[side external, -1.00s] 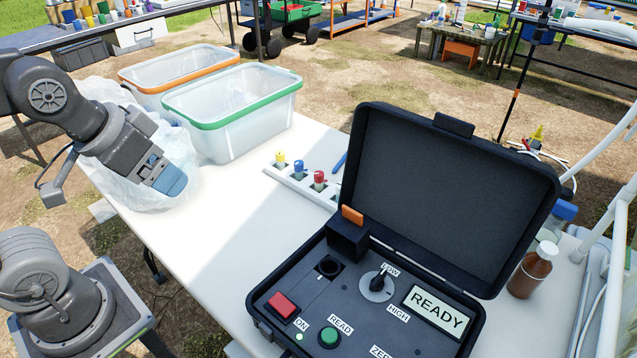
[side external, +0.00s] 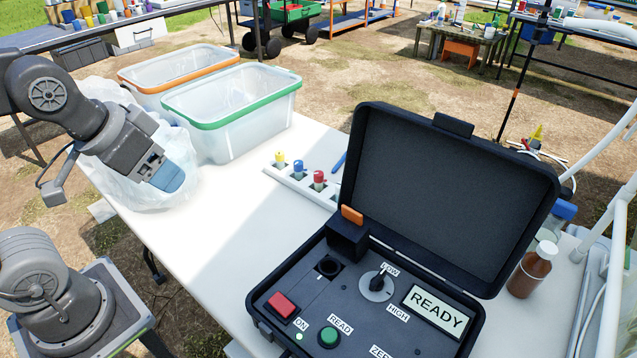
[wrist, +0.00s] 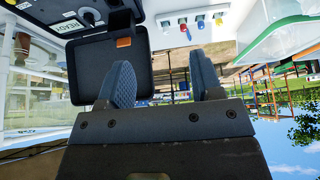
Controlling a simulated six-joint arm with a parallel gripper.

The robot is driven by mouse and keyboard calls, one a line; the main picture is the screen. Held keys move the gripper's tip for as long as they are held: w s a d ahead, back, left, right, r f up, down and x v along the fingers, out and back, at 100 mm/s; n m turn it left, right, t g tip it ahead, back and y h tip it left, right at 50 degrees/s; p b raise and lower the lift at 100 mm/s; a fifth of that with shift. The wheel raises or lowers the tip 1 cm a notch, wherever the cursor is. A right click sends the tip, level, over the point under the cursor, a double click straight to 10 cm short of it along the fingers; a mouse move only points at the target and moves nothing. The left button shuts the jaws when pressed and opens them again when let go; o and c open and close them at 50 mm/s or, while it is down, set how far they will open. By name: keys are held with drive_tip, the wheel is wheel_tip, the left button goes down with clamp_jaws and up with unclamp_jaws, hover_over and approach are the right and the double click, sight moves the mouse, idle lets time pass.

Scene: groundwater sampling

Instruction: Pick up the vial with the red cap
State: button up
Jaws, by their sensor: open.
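The vial with the red cap (side external: 319,178) stands upright in a white rack (side external: 291,181) on the table, just left of the black case. Vials with a blue cap (side external: 299,167) and a yellow cap (side external: 280,158) stand in the same rack. My gripper (side external: 170,178) is at the left, over the table's left side near the plastic bag, well apart from the rack. In the wrist view my gripper (wrist: 168,82) is open and nothing shows between its two fingers. The red cap (wrist: 184,29) shows beyond the fingertips there.
An open black meter case (side external: 365,290) reading READY stands right of the rack. Clear bins with green (side external: 230,128) and orange (side external: 130,76) rims stand behind. A clear bag (side external: 180,135) lies near my gripper. The white table (side external: 215,225) is free between.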

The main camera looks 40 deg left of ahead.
drive_tip(key=w+d+r+t+h, duration=0.1)
drive_tip(key=w+d+r+t, duration=0.1)
drive_tip(key=w, duration=0.6)
drive_tip(key=w+d+r+t+h, duration=0.1)
drive_tip(key=w+d+r+h, duration=0.15)
drive_tip(key=w, duration=0.45)
drive_tip(key=w+d+r+t+h, duration=0.1)
drive_tip(key=w+d+r+t, duration=0.15)
drive_tip(key=w, duration=0.55)
drive_tip(key=n+g+y, duration=0.6)
drive_tip(key=n+y, duration=0.1)
drive_tip(key=y, duration=0.1)
hover_over(318, 175)
drive_tip(key=s+d, duration=0.3)
drive_tip(key=s, duration=0.1)
wheel_tip(318, 175, down, 28)
drive_tip(key=x, duration=0.7)
drive_tip(key=shift+s+a, duration=0.1)
drive_tip(key=shift+s, duration=0.15)
drive_tip(key=shift+d+x, duration=0.15)
drive_tip(key=shift+x, duration=1.4)
drive_tip(key=shift+d+x, duration=0.1)
drive_tip(key=shift+x, duration=1.45)
drive_tip(key=shift+s+f, duration=0.2)
drive_tip(key=shift+c, duration=0.4)
